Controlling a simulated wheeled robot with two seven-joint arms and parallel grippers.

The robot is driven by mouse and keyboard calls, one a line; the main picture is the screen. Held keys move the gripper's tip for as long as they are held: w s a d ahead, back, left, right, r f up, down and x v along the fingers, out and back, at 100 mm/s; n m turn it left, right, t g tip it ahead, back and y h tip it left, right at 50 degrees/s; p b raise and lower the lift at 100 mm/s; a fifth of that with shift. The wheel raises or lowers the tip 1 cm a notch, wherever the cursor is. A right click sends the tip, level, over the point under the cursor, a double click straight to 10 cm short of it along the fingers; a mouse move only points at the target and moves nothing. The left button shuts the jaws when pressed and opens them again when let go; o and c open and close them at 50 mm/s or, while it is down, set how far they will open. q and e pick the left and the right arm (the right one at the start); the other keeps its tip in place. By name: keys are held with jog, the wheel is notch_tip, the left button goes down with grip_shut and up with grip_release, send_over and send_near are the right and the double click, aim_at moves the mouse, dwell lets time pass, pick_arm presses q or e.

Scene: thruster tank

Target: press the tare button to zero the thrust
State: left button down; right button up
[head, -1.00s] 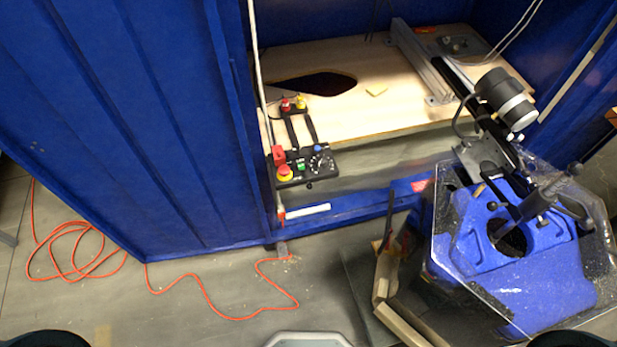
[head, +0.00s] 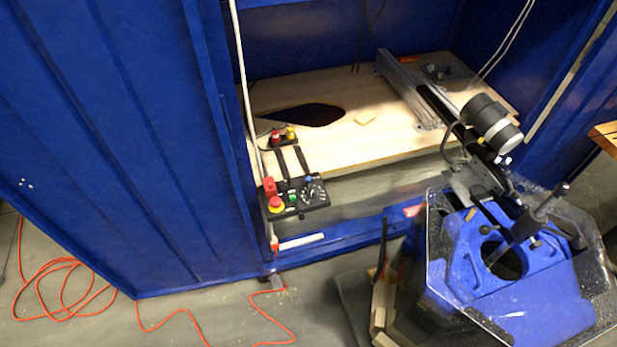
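A black control box (head: 297,198) is mounted at the front edge of a wooden board, near the blue cabinet's left post. It carries a red mushroom button on yellow (head: 276,204), a small green button (head: 293,198), a dial (head: 314,191), a blue knob and a red block (head: 269,186). A smaller box with a red and a yellow button (head: 283,136) sits behind it on two black strips. The labels are too small to read, so I cannot tell which button is the tare button. Neither of my grippers is in view.
A blue machine with a clear cover (head: 515,275) and a black cylindrical motor (head: 491,121) stands at the right. The wooden board (head: 390,140) lies inside the blue cabinet (head: 110,130). An orange cable (head: 65,290) lies on the floor at the lower left.

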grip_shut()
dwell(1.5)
